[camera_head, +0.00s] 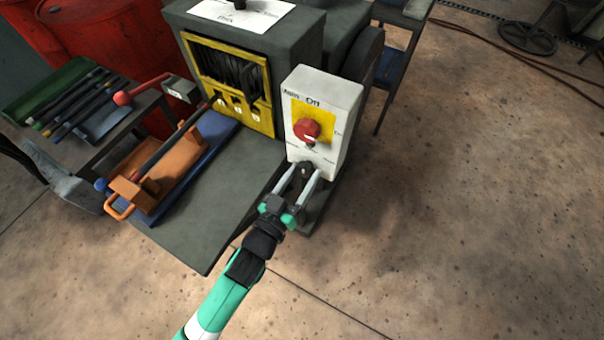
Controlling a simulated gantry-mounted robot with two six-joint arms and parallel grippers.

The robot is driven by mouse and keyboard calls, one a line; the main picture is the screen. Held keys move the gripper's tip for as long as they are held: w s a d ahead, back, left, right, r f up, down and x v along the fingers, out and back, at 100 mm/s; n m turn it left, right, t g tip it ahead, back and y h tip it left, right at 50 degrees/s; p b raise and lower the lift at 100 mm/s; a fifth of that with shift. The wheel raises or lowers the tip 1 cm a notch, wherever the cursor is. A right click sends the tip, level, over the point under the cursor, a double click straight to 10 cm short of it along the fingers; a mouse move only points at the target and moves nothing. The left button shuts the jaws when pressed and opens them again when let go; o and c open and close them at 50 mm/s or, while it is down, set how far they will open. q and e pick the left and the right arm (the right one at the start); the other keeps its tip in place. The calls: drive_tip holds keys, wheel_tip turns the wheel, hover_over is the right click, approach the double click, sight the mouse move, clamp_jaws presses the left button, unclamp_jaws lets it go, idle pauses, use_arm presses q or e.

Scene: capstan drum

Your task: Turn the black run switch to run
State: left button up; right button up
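The white control box (348,105) stands at the front right corner of the machine. A red rotary knob (305,128) sits on a yellow plate on its face, with "Off" printed above. The small black run switch (306,168) is low on the box, with small unreadable labels above it. My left gripper (307,174) reaches up from the bottom of the view. Its two fingers are spread, one on each side of the black switch. I cannot tell whether they touch it. The switch's exact angle is too small to read. My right gripper is not in view.
The grey machine (300,35) with a yellow-framed opening stands behind the box. An orange fixture (165,165) sits on a blue base to the left, near a red-ball lever (123,98). A tool bench (140,110) and red drums (115,35) stand further left.

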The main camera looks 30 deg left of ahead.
use_arm(q)
clamp_jaws()
drive_tip(key=shift+m, duration=0.3)
drive_tip(key=m+p, duration=0.2)
drive_tip(key=m, duration=0.2)
drive_tip(key=shift+a+r, duration=0.1)
drive_tip(key=shift+r, duration=0.05)
drive_tip(key=m+p, duration=0.1)
drive_tip(key=m, duration=0.4)
drive_tip(key=shift+p, duration=0.3)
drive_tip(key=shift+m, duration=0.3)
drive_tip(key=shift+o, duration=2.3)
unclamp_jaws()
drive_tip(key=shift+s, duration=0.15)
